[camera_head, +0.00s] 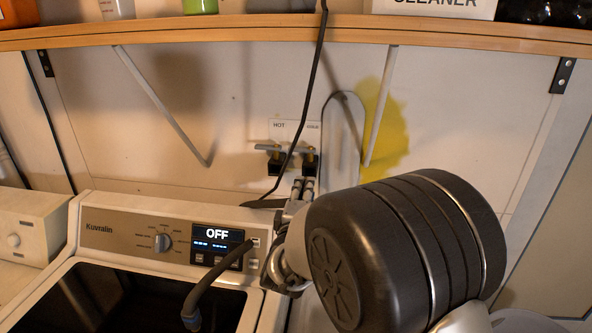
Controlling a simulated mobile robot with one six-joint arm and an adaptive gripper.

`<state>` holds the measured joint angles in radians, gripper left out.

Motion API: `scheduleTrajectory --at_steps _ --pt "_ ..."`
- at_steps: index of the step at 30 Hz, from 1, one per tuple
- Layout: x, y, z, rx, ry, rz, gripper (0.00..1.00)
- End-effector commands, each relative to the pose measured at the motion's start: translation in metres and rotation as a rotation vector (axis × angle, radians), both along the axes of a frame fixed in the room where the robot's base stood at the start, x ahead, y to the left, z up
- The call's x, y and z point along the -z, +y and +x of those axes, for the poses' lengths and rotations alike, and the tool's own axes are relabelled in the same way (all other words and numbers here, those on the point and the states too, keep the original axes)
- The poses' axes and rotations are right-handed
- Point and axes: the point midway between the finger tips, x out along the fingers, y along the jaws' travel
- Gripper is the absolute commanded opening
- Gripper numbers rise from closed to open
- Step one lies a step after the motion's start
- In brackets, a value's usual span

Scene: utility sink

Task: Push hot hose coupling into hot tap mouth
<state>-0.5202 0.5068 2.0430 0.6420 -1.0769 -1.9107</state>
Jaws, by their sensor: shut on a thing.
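The hot tap (276,161) sits on the back wall at the left, under a plate reading HOT. Its dark mouth faces down and forward. A second tap (309,161) is close to its right. My gripper (303,186) is shut just below the second tap, to the right of and lower than the hot tap mouth. The hot hose coupling between the fingers is too small and covered to make out. Whether it touches a tap cannot be told.
The washer (130,233) with an OFF display stands below left. A black cord (308,90) hangs from the shelf, passing in front of the taps. The wooden shelf (250,31) runs above. My dark arm link hides the lower right. The wall left of the taps is clear.

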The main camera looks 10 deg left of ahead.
Motion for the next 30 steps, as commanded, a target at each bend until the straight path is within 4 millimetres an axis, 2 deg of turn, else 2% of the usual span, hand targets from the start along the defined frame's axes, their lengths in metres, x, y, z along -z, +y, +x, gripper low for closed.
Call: scheduleTrajectory --at_steps 2,9,12,16,30 --pt "-0.003 0.012 -0.001 -0.006 0.001 0.000 0.00" --pt "-0.006 0.071 -0.016 -0.008 0.002 0.002 0.00" --pt "-0.005 0.088 -0.023 -0.006 0.001 0.000 0.00" --pt "-0.002 0.095 -0.026 -0.001 0.000 -0.001 0.00" --pt "-0.001 0.094 -0.023 0.001 0.000 0.001 0.00"
